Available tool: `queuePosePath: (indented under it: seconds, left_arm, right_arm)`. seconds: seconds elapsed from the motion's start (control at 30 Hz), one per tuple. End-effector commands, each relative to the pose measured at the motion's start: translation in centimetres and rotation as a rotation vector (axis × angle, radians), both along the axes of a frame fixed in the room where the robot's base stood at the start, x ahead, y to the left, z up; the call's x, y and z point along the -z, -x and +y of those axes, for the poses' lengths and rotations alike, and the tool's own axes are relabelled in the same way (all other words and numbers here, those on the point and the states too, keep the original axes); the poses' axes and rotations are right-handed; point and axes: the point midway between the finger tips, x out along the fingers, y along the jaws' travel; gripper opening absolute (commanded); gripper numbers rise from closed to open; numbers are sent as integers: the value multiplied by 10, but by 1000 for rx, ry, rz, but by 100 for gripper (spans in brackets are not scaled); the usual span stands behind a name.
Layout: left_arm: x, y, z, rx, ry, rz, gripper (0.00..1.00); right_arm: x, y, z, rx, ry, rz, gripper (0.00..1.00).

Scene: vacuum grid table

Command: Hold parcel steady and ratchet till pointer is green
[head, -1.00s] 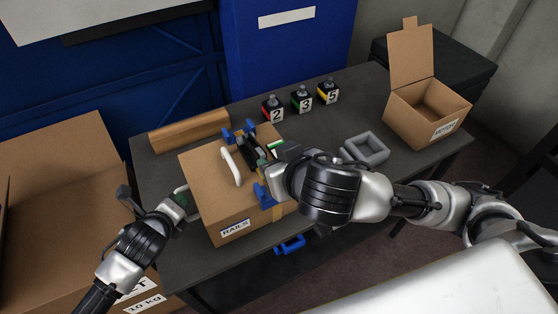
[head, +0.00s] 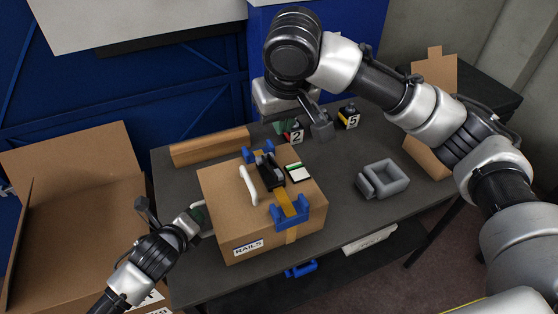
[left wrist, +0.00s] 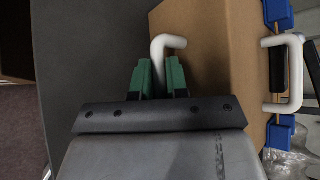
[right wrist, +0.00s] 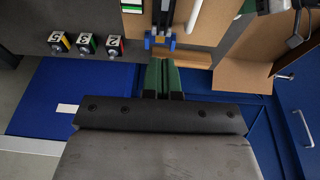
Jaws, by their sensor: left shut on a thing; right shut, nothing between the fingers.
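The brown parcel (head: 235,233) labelled RAILS sits on the dark table. A yellow strap (head: 287,203) crosses its top between blue edge guards (head: 290,215), with a black ratchet (head: 268,172) on it. A white card with a green strip (head: 298,174) lies beside the ratchet; I cannot make out a pointer. My left gripper (head: 203,214) is shut on the white side handle (left wrist: 166,46) at the parcel's left. My right gripper (head: 281,127) is shut and empty, raised beyond the parcel's back edge; its green fingers show in the right wrist view (right wrist: 164,76).
Numbered black blocks (head: 348,116) stand at the table's back, one partly hidden by my right gripper. A brown bar (head: 210,148) lies behind the parcel. A grey tray (head: 383,180) is to the right. Open cartons (head: 75,215) stand left and back right (head: 432,75).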

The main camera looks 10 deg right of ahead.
Motion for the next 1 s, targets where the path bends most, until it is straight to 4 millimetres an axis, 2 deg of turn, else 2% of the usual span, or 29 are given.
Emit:
queuePosePath:
  seconds: [0.1, 0.27, 0.43, 0.8, 1.0]
  left_arm:
    - [0, 0, 1, -1, -2, -1, 0]
    - [0, 0, 1, -1, -2, 0, 0]
    - [0, 0, 1, -1, -2, 0, 0]
    - [0, 0, 0, -1, -1, 1, 0]
    - [0, 0, 0, -1, -1, 1, 0]
  right_arm:
    - [-17, 0, 1, -7, 0, 49, 0]
    - [-16, 0, 2, -12, 0, 75, 0]
    - [11, -4, 3, -11, 1, 78, 0]
    - [86, -14, 4, -11, 1, 75, 0]
    - [109, -8, 4, -12, 0, 73, 0]
